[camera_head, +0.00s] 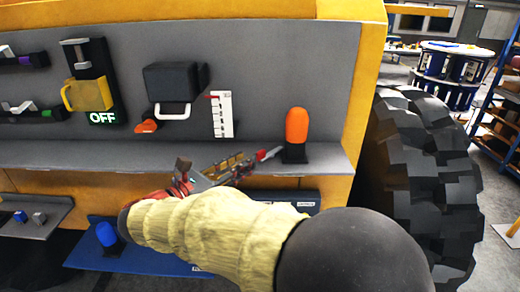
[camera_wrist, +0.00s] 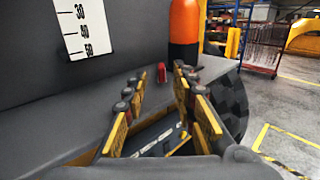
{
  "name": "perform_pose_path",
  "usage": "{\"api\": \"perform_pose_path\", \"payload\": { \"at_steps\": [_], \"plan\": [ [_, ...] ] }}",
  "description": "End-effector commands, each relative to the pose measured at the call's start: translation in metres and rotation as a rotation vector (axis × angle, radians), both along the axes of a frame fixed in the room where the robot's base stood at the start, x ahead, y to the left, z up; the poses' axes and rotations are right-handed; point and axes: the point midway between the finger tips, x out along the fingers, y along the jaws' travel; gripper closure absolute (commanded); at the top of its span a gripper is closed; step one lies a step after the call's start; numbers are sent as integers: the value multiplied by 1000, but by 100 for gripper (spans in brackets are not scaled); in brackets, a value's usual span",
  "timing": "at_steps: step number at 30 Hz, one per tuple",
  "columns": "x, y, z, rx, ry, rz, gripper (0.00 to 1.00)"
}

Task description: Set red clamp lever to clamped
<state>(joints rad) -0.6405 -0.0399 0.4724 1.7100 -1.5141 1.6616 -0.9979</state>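A small red lever tip (camera_head: 268,154) shows at the end of my gripper on the grey ledge, just left of the orange rounded knob. In the wrist view the red lever (camera_wrist: 161,73) stands upright on the ledge, between and a little beyond my fingertips. My gripper (camera_head: 244,164) reaches up and to the right toward it. In the wrist view my gripper (camera_wrist: 157,79) has its two yellow-and-black fingers apart with nothing held between them. I cannot tell whether a finger touches the lever. The lever's base is partly hidden by my gripper in the head view.
The orange knob (camera_head: 297,125) stands on a black base close to the right. A large tyre (camera_head: 428,165) is at right.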

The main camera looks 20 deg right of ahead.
Motion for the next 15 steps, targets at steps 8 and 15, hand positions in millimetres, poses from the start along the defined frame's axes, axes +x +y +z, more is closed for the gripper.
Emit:
{"api": "perform_pose_path", "payload": {
  "at_steps": [8, 15],
  "plan": [
    [21, -39, 1, 2, 1, -5, 73],
    [32, -57, 0, 1, 0, -3, 73]
  ]
}}
